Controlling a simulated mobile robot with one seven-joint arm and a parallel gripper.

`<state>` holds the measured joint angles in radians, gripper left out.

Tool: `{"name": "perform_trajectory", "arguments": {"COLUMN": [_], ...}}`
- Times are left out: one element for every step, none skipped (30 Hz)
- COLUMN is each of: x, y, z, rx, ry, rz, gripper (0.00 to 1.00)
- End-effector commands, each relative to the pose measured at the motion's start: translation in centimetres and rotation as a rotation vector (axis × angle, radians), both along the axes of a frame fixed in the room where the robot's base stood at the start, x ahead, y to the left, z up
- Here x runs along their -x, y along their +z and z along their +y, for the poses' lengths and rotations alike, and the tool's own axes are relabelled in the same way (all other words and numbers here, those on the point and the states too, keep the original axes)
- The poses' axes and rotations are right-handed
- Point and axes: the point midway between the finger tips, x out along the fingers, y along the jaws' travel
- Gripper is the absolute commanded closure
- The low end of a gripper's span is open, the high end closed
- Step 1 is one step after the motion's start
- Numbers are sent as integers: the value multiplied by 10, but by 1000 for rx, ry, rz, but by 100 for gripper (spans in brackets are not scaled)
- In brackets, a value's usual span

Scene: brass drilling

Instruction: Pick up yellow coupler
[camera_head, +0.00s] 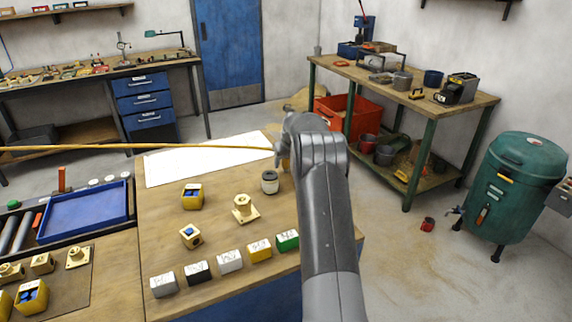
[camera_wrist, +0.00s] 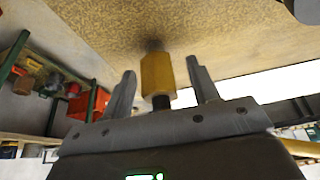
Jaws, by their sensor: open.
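A yellow coupler (camera_wrist: 157,75), a short faceted piece with a dark end, stands in the wrist view against the wooden tabletop (camera_wrist: 110,30). My gripper (camera_wrist: 161,67) is open, with one finger on each side of the coupler. Gaps show between the coupler and both fingers. In the head view my arm reaches over the right part of the near bench and hides most of the gripper and coupler.
Close by on the bench are a grey-topped cylinder (camera_head: 270,182), a brass flanged piece (camera_head: 243,209), yellow blocks with blue inserts (camera_head: 193,196) and a row of coloured boxes (camera_head: 230,261). A white sheet (camera_head: 205,160) lies behind. A thin yellow line (camera_head: 140,146) crosses above the bench.

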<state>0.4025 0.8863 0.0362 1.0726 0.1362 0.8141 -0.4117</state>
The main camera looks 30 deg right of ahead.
Motion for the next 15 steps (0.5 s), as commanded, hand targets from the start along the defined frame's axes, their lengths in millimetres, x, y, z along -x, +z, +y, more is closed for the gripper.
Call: {"name": "perform_trajectory", "arguments": {"x": [0, 0, 0, 0, 0, 0, 0, 0, 1, 1, 0, 1, 1, 1, 1], "y": [0, 0, 0, 0, 0, 0, 0, 0, 0, 0, 0, 0, 0, 0, 0], "z": [0, 0, 0, 0, 0, 0, 0, 0, 0, 0, 0, 0, 0, 0, 0], "rx": [0, 0, 0, 0, 0, 0, 0, 0, 0, 0, 0, 0, 0, 0, 0], "ry": [0, 0, 0, 0, 0, 0, 0, 0, 0, 0, 0, 0, 0, 0, 0], "rz": [1, 1, 1, 1, 1, 1, 1, 1, 1, 1, 1, 1, 1, 1, 1], "gripper": [45, 48, 51, 54, 56, 59, 62, 64, 68, 70, 72, 76, 78, 81, 84]}}
